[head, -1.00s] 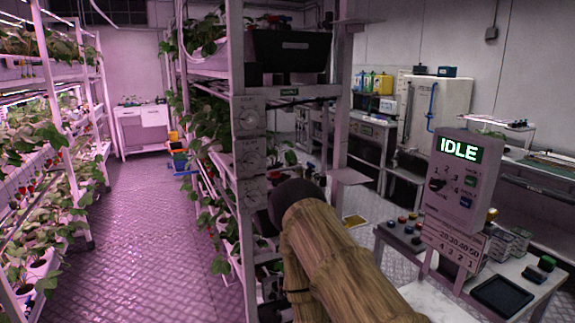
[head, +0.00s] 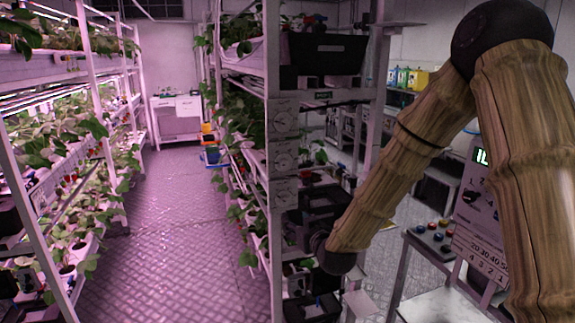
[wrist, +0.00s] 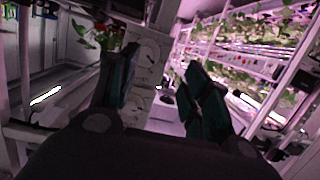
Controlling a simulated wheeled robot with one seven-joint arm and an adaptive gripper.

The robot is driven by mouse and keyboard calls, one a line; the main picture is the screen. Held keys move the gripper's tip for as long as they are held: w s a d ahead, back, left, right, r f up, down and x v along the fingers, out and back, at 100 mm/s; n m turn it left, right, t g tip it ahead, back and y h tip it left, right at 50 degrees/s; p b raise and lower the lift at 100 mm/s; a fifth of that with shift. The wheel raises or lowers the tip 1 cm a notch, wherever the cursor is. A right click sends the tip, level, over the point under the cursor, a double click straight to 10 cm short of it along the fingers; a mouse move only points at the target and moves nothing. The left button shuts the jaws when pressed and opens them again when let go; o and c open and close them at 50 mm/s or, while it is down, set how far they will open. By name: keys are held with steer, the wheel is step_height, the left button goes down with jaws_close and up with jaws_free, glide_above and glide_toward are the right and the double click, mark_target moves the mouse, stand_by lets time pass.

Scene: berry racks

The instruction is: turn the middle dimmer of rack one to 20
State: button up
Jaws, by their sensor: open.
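Three pale dimmer panels with round dials are stacked on the front post of the rack in the head view. The middle dimmer (head: 285,156) sits between the top dimmer (head: 285,118) and the bottom dimmer (head: 285,192); its setting is too small to read. In the wrist view my gripper (wrist: 161,57) is open and empty, its two dark fingers apart. The dimmer panels (wrist: 149,48) show beyond and between the fingers, apart from them, partly covered by the left finger. In the head view my arm reaches down to the right of the dimmers, below their height; the fingers are not clear there.
Dark bins (head: 322,55) stand on the rack's shelves. A plant rack (head: 85,60) lines the left side, with a clear aisle (head: 170,190) between. A control box (head: 478,215) and a button bench (head: 430,240) stand at the right, partly behind my arm.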

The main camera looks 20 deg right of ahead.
mark_target(286, 166)
steer(key=w+d+r+t, duration=0.2)
steer(key=w+r+t, duration=0.1)
steer(key=r, duration=1)
steer(key=w+p, duration=0.1)
steer(key=w, duration=0.2)
steer(key=w+p, duration=0.1)
steer(key=w, duration=0.3)
steer(key=w+a+p, duration=0.1)
steer(key=w+p, duration=0.1)
steer(key=w, duration=0.1)
steer(key=shift+w+f, duration=0.2)
steer(key=shift+w, duration=0.05)
steer(key=shift+c, duration=0.2)
steer(key=c, duration=1)
